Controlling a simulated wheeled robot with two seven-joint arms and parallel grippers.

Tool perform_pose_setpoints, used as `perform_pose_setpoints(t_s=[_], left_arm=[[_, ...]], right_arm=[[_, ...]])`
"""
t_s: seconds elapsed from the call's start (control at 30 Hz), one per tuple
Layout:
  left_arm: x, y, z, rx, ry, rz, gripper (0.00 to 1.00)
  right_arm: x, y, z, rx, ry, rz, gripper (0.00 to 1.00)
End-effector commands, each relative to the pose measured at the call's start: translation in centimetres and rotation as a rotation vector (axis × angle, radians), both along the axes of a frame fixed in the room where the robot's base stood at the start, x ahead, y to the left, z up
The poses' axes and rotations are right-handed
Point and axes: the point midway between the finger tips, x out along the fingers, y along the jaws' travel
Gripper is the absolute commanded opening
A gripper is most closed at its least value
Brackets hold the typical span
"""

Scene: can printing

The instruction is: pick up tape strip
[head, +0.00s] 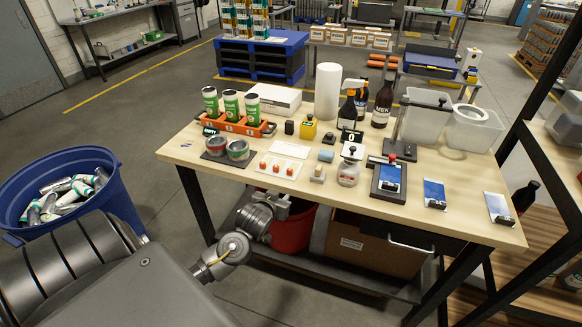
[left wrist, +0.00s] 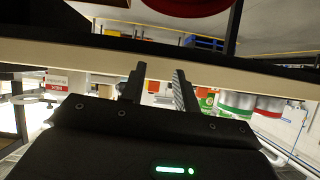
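I cannot single out a tape strip in either view. Several flat blue-and-white pieces lie at the right of the table: one on a dark pad (head: 389,180), one beside it (head: 435,193) and one near the right corner (head: 499,208). The last two have small dark objects on them. My left gripper (head: 280,207) is below the tabletop at the table's front edge, away from these pieces. In the left wrist view its two fingers (left wrist: 156,88) are apart with nothing between them. My right gripper is not in view.
The wooden table (head: 215,168) is crowded with cans in an orange rack (head: 235,124), ink tins (head: 238,150), dark bottles (head: 383,104) and a white tub (head: 470,126). A blue bin of cans (head: 70,194) stands left. A red bucket (head: 292,230) sits under the table.

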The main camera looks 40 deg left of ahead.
Motion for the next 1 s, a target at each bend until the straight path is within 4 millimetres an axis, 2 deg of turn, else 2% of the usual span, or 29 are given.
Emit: perform_pose_setpoints(t_s=[0.03, 0.1, 0.23, 0.37, 0.7, 1.0], left_arm=[[0.2, -0.1, 2.7, -0.009, -0.039, 0.002, 0.31], [0.2, -0.2, 5.0, -0.022, -0.074, 0.006, 0.31], [0.1, -0.3, 6.8, -0.033, -0.105, 0.009, 0.31], [0.4, -0.2, 6.9, -0.033, -0.107, 0.009, 0.31], [4.5, 1.3, 5.1, -0.033, -0.106, 0.009, 0.31], [5.5, 1.7, 4.7, -0.032, -0.104, 0.008, 0.31]], right_arm=[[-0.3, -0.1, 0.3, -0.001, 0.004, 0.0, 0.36], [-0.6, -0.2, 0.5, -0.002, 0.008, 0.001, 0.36], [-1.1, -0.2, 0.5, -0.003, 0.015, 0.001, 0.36], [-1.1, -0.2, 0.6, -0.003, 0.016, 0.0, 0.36], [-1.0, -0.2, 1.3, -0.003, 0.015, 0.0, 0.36], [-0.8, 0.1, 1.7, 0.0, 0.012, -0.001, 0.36]])
